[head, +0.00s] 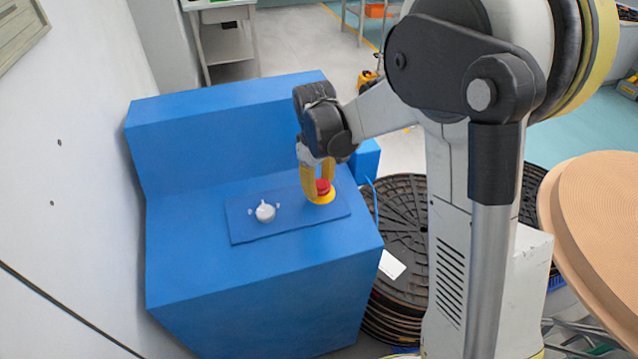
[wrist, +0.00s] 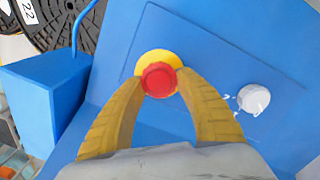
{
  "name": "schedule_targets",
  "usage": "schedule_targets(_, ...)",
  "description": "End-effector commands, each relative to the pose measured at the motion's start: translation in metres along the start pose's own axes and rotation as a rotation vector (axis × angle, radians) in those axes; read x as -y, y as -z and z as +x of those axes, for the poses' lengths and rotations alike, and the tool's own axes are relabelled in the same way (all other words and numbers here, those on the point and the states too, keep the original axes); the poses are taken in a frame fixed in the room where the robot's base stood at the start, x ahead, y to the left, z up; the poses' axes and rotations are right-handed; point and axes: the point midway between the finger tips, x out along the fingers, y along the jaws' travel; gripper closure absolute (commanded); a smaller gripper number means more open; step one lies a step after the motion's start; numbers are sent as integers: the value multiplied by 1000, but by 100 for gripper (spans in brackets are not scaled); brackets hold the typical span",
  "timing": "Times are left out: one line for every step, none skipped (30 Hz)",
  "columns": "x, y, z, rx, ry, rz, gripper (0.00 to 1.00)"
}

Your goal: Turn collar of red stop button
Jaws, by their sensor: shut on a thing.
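The red stop button (head: 322,187) sits on a yellow base on the sloped panel of the blue console. In the wrist view the red button (wrist: 159,80) shows between the fingertips, with its yellow base (wrist: 158,57) behind it. My gripper (head: 318,183) points down onto the button from above. Its two yellow fingers lie on either side of the red part and are shut on it; it also shows in the wrist view (wrist: 159,82). The exact contact of the fingertips is partly hidden by the button itself.
A white knob (head: 265,212) is left of the button on the blue panel plate (head: 290,226); it also shows in the wrist view (wrist: 253,99). The blue console (head: 250,290) fills the area below. Black reels (head: 405,235) stand right of it, and a wooden reel (head: 600,205) further right.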

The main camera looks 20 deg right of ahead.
Motion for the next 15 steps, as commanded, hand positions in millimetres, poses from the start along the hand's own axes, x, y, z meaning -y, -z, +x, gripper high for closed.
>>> schedule_targets(0,-1,0,1,4,35,89)
schedule_targets(0,-1,0,1,7,59,89)
schedule_targets(0,-1,0,1,10,91,89)
schedule_targets(-1,-1,0,1,13,114,89)
schedule_targets(-1,-1,0,1,15,137,89)
schedule_targets(-1,-1,0,1,18,168,89)
schedule_targets(-1,-1,0,1,20,191,89)
schedule_targets(-1,-1,0,1,22,213,89)
schedule_targets(-1,-1,0,1,25,241,89)
schedule_targets(-2,-1,0,1,27,262,89)
schedule_targets(-2,-1,0,1,29,282,89)
schedule_targets(-2,-1,0,1,31,306,89)
schedule_targets(-2,-1,0,1,33,324,89)
schedule_targets(-2,-1,0,1,35,340,89)
schedule_targets(-2,-1,0,1,37,361,89)
